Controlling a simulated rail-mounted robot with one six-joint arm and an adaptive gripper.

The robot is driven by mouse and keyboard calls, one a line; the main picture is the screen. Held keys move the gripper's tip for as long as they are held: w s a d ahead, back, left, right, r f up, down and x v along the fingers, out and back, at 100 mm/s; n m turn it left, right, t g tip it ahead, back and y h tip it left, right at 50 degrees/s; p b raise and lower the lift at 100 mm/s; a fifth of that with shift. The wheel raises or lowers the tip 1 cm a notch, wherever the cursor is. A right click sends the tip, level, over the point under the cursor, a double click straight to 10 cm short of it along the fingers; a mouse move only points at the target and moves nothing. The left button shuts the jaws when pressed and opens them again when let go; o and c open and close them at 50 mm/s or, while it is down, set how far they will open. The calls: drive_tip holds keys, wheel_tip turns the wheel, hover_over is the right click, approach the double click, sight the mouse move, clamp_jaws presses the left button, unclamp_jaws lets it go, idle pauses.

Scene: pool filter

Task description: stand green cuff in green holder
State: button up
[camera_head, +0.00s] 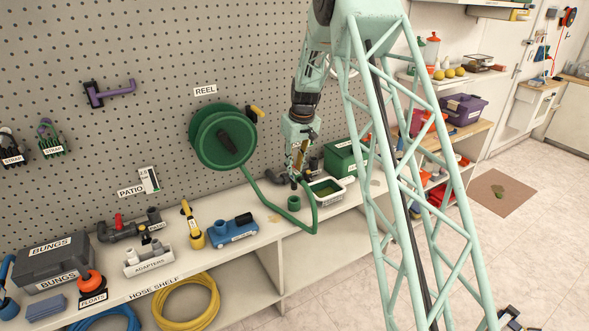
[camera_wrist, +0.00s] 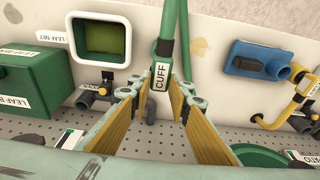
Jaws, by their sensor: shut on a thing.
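The green cuff (camera_wrist: 162,72) has a white CUFF label and sits between my fingertips in the wrist view, with the green hose (camera_wrist: 172,15) running from it. My gripper (camera_wrist: 161,88) is shut on the cuff. In the head view my gripper (camera_head: 295,181) is above the shelf, in front of the pegboard, and mostly hides the cuff. A short green cup, which looks like the green holder (camera_head: 294,203), stands on the shelf just below my gripper. I cannot make the holder out in the wrist view.
The hose loops over the shelf's front edge from the wall reel (camera_head: 222,137). A white-rimmed tray (camera_head: 340,184) and green box (camera_head: 345,158) stand to the right of the cup. A blue fitting (camera_head: 235,231) and yellow-handled tool (camera_head: 191,228) stand left. Bare shelf lies around the cup.

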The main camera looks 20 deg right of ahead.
sight(297, 173)
drive_tip(key=shift+f+b, duration=0.9)
drive_tip(key=shift+f, duration=1.2)
drive_tip(key=shift+f+b, duration=1.5)
drive_tip(key=shift+f, duration=1.4)
idle(1.8)
drive_tip(key=o, duration=1.1)
drive_tip(key=shift+c, duration=0.2)
drive_tip(key=shift+r, duration=0.1)
drive_tip(key=shift+s+d+r+p, duration=0.15)
drive_tip(key=shift+r+p, duration=0.15)
drive_tip(key=shift+r, duration=0.5)
drive_tip(key=shift+s+a+r+p, duration=0.1)
drive_tip(key=shift+s+r+p, duration=0.15)
drive_tip(key=shift+r, duration=0.55)
drive_tip(key=shift+s+d+r+p, duration=0.1)
drive_tip(key=shift+r+p, duration=0.2)
drive_tip(key=shift+r, duration=0.5)
